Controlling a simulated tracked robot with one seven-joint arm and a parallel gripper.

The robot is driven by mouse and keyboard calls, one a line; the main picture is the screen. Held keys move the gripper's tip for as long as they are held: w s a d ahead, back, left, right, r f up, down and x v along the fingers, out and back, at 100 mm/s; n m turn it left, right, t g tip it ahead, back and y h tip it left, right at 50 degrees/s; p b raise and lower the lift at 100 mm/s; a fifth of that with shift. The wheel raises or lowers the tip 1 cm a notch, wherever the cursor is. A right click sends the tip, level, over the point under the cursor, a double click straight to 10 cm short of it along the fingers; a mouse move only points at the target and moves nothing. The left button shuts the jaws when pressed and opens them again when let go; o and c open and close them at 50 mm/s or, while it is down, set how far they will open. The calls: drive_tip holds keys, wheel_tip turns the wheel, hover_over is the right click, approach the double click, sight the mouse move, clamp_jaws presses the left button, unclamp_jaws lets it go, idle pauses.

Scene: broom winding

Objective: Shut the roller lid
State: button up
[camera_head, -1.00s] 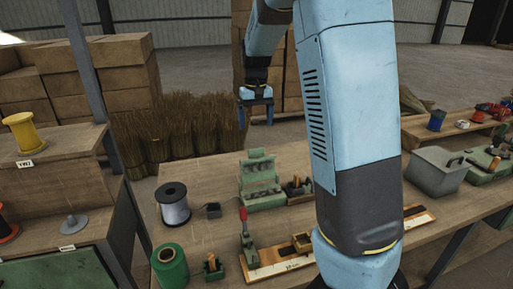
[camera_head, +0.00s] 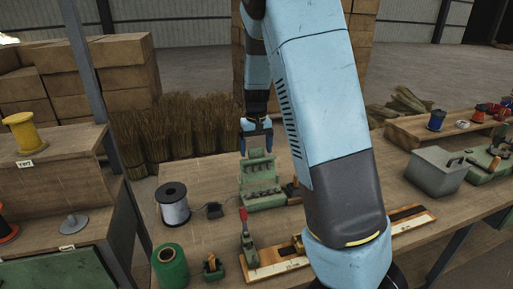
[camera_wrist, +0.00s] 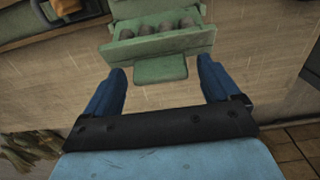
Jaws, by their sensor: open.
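The green roller unit (camera_head: 262,184) stands on the workbench, with its lid (camera_head: 258,167) raised at the back and a row of dark rollers showing below it. My gripper (camera_head: 256,137) is above and behind the lid, pointing down. In the wrist view, my gripper (camera_wrist: 160,80) is open and empty, with its two blue fingers apart. The green roller unit (camera_wrist: 163,40) lies beyond the fingertips there, and a flat green part (camera_wrist: 160,70) reaches toward the gap between them. I cannot tell whether a finger touches it.
A grey wire spool (camera_head: 173,203) and a green spool (camera_head: 169,267) stand on the bench (camera_head: 200,180) at the left. A red-handled clamp (camera_head: 247,235) sits on a ruled board in front. A grey box (camera_head: 436,172) is at the right. Broom bundles stand behind.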

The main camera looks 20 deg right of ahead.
drive_tip(key=shift+c, duration=0.3)
drive_tip(key=c, duration=1.5)
drive_tip(key=shift+o, duration=0.2)
drive_tip(key=shift+s, duration=0.1)
